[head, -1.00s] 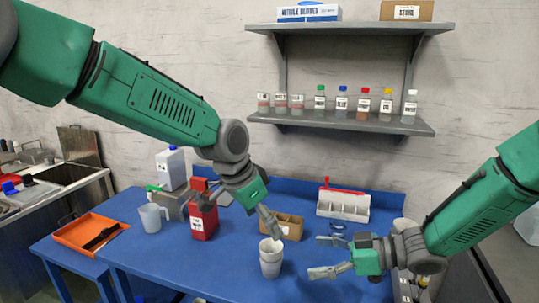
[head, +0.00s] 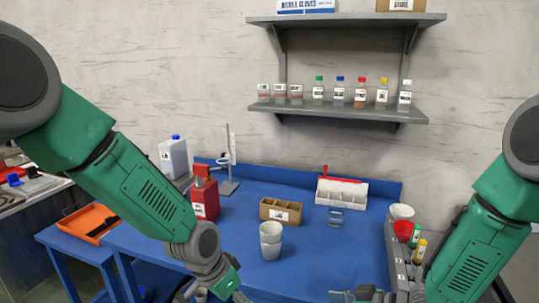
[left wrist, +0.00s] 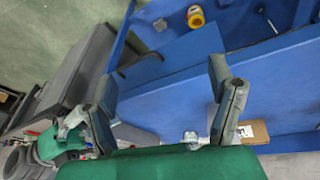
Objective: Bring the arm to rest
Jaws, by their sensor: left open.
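My left arm (head: 150,190) comes down from the upper left in the head view, and its hand reaches the bottom edge of the picture. My left gripper (left wrist: 167,95) shows in the left wrist view with its two fingers spread wide and nothing between them. My right arm (head: 480,250) comes in from the right in the head view. My right gripper (head: 347,296) is at the bottom edge, partly cut off, so its opening cannot be made out.
The blue bench (head: 330,255) holds a cardboard divided box (head: 281,210), a red can (head: 205,197) and a white rack (head: 341,194). A grey shelf (head: 340,109) with several bottles hangs on the wall. An orange tray (head: 88,222) lies at the left. The bench middle is clear.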

